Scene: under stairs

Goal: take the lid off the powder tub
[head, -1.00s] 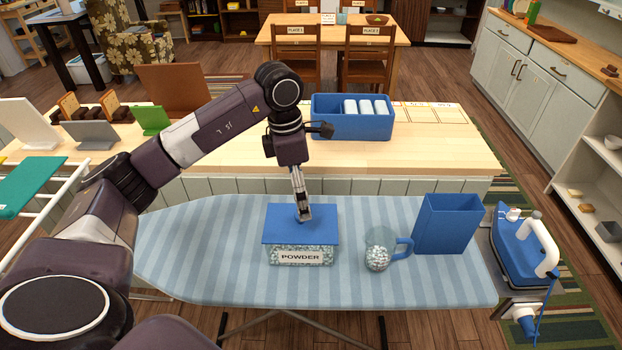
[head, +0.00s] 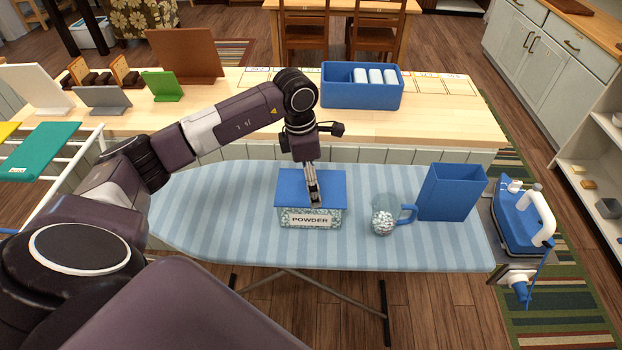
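The powder tub (head: 311,219) is a clear box of speckled powder with a "POWDER" label, standing on the striped ironing board. Its flat blue lid (head: 288,190) lies over the top of the tub and looks level. My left gripper (head: 316,203) points down at the middle of the lid, its fingers close together and apparently touching it. The fingers hide whatever part of the lid is beneath them, so I cannot tell whether they grip it. My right gripper is not in view.
On the ironing board (head: 210,220), a clear cup with a blue handle (head: 411,214) and an open blue box (head: 450,195) stand right of the tub. A blue iron (head: 520,220) is at the right end. The board's left part is clear. A blue bin (head: 360,97) stands on the counter behind.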

